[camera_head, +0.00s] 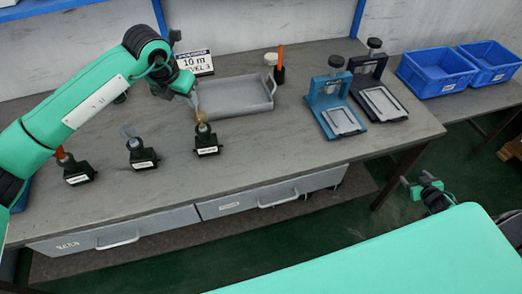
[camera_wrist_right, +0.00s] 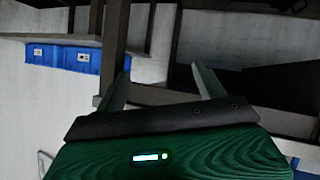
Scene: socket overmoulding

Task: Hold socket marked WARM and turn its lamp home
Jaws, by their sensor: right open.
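Three dark sockets with white labels stand in a row on the grey bench: a left one (camera_head: 78,172), a middle one (camera_head: 142,154) and a right one (camera_head: 206,142). The label words are too small to read, so I cannot tell which is marked WARM. The left socket carries an orange lamp (camera_head: 61,153), the middle one a clear lamp (camera_head: 127,132), the right one an amber lamp (camera_head: 201,117). My left gripper (camera_head: 194,101) points down just above the amber lamp; whether its fingers touch it is unclear. My right gripper (camera_head: 425,184) is open and empty, off the bench; its spread fingers show in its wrist view (camera_wrist_right: 162,82).
A grey tray (camera_head: 234,112) lies behind the right socket. A blue press (camera_head: 334,108) and a dark press (camera_head: 378,92) stand further right. Blue bins (camera_head: 437,85) sit on a side table. The front bench strip is clear above the drawers (camera_head: 270,203).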

